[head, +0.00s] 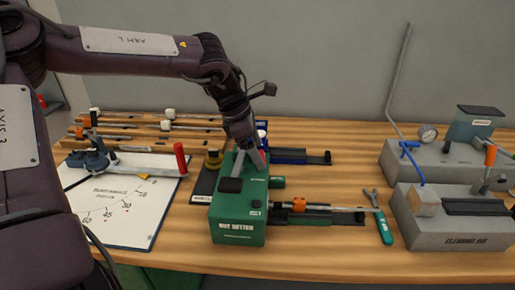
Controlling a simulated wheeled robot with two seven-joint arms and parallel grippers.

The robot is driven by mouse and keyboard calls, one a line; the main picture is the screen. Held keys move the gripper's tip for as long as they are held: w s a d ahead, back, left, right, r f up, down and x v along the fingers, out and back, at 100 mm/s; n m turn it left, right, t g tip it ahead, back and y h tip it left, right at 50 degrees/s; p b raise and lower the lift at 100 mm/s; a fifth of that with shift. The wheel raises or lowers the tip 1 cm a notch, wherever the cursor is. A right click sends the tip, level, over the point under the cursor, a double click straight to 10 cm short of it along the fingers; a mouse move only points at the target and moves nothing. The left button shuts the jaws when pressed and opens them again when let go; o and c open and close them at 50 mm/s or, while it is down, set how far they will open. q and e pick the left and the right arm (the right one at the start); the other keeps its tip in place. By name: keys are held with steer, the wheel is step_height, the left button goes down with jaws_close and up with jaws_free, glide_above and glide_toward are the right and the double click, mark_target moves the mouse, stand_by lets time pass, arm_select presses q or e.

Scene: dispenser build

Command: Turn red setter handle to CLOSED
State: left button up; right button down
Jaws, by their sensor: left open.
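The green setter box (238,222), with white lettering on its front that reads like "NUT SETTER", stands on the wooden bench near the middle. A small red part (261,156), seemingly the setter's handle, shows at the top rear of the box, mostly hidden by my gripper. My left gripper (253,158) reaches down from the upper left, open, with its fingers at this red part. I cannot tell whether the fingers touch it. The handle's angle and any CLOSED mark are not readable. My right gripper is not in view.
A white angle board (118,222) with a separate upright red handle (180,158) lies left. A blue-black rail (302,157) is behind the setter. A green-handled wrench (384,228) lies right. Grey fixtures (460,232) stand far right. The bench between rail and fixtures is clear.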

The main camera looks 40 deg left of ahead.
arm_select(q)
steer(key=shift+d+f, duration=0.2)
steer(key=shift+f, duration=0.05)
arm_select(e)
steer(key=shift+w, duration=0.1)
arm_select(q)
steer(key=c, duration=1)
steer(key=shift+a+f+m+b, duration=0.1)
steer(key=shift+a+m+b, duration=0.1)
steer(key=shift+m+b, duration=0.3)
steer(key=shift+m+g, duration=0.3)
steer(key=shift+m, duration=0.1)
steer(key=shift+h, duration=0.3)
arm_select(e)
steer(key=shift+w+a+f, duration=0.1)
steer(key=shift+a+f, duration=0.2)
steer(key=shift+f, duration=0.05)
arm_select(q)
steer(key=o, duration=1)
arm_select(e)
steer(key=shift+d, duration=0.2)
